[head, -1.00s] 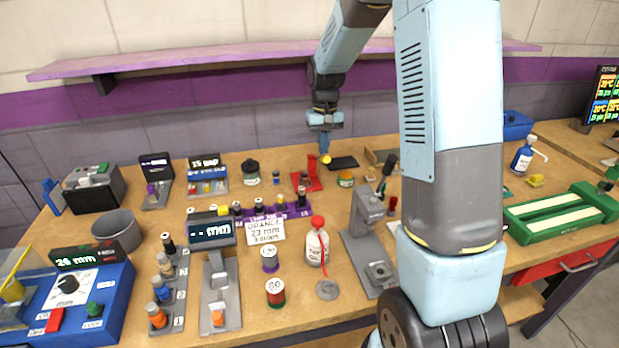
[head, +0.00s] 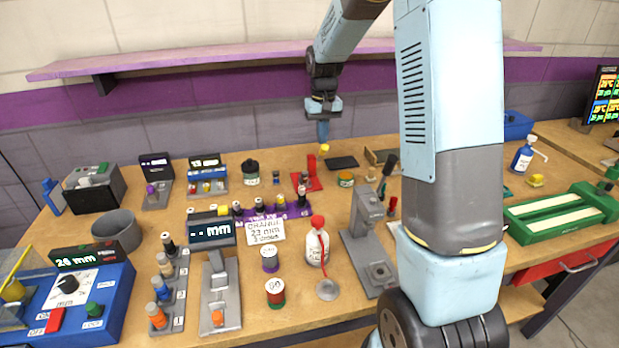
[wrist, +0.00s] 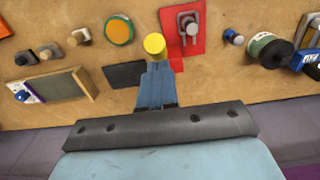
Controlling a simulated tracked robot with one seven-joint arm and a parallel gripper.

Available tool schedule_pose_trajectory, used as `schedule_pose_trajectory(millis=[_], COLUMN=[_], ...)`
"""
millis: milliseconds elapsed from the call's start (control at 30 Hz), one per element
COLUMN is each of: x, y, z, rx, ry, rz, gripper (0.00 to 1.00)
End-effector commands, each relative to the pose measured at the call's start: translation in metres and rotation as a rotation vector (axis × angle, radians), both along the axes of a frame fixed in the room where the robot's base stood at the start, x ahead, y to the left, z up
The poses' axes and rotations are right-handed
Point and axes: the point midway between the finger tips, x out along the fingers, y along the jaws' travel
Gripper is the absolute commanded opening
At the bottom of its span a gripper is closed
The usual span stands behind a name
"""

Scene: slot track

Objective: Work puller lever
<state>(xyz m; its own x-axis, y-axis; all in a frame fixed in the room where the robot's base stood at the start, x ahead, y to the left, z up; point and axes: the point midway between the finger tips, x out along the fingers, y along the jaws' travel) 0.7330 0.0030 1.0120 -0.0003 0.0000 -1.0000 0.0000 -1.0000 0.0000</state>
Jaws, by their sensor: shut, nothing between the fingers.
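A red device (head: 316,186), likely the puller, stands at the back middle of the bench, with a red upright part at its left. In the wrist view its red plate (wrist: 197,48) carries a grey bracket. My gripper (head: 323,138) is shut above and just right of the red upright, pointing down. A yellow round knob (head: 324,148) is right at the fingertips. In the wrist view, this knob (wrist: 154,44) overlaps the tips of my closed blue fingers (wrist: 155,78). Whether they touch, and how the knob joins the red device, I cannot tell.
A dark flat pad (head: 342,162) lies right of the red device. An orange-topped jar (head: 346,179) and a dark jar (head: 250,172) stand nearby. Several spools and a red-capped bottle (head: 316,247) stand nearer the front. The purple shelf (head: 200,59) runs along the wall behind.

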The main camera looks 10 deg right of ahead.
Motion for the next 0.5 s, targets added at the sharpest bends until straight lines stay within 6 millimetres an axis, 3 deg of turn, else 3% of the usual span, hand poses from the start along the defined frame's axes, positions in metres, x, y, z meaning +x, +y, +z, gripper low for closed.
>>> schedule_pose_trajectory(millis=[500], x=[0.009], y=[0.0], z=[0.014], rx=[0.0], ry=[0.0], rz=[0.0], gripper=[0.0])
